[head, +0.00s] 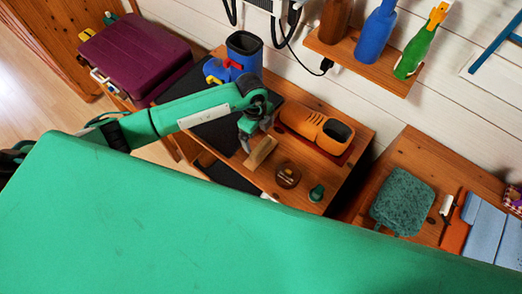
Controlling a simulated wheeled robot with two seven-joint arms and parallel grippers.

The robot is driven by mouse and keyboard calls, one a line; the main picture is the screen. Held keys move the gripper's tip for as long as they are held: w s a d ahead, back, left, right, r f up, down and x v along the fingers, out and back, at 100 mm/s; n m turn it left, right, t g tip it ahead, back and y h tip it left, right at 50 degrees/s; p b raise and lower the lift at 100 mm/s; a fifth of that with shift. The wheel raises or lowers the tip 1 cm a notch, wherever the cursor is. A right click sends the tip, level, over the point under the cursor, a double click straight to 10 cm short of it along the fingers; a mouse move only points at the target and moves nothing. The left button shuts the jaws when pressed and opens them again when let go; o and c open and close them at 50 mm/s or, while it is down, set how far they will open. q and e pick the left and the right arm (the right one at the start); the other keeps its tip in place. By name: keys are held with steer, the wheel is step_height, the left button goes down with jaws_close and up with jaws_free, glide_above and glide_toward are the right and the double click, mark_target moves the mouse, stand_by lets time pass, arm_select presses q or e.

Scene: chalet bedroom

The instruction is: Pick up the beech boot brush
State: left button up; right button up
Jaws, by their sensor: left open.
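The beech boot brush (261,152) looks like a pale wooden block. It lies at a slant on the low wooden bench top, in front of an orange boot (314,126). My left gripper (247,143) points down at the brush's upper left end, its fingers apart. I cannot tell whether the fingers are around the brush or just above it. The gripper hides part of that end. My right gripper is not in view.
A round brown tin (288,175) and a small green item (316,193) stand right of the brush. A blue boot (244,50) stands behind. A purple case (132,57) is at left, a green cushion (403,200) at right. Bottles stand on a wall shelf (360,65).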

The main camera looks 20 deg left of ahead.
mark_target(261, 146)
arm_select(q)
step_height(261, 146, down, 3)
steer(key=shift+d+r, duration=0.15)
steer(key=shift+r, duration=0.05)
steer(key=f, duration=0.1)
steer(key=f+p, duration=0.1)
steer(key=f, duration=0.2)
steer(key=shift+s+d+p, duration=0.25)
steer(key=shift+p, duration=0.15)
steer(key=shift+f, duration=0.6)
steer(key=c, duration=0.8)
steer(key=shift+o, duration=0.2)
steer(key=shift+r, duration=0.1)
steer(key=shift+r, duration=0.5)
step_height(261, 146, up, 19)
steer(key=b, duration=0.3)
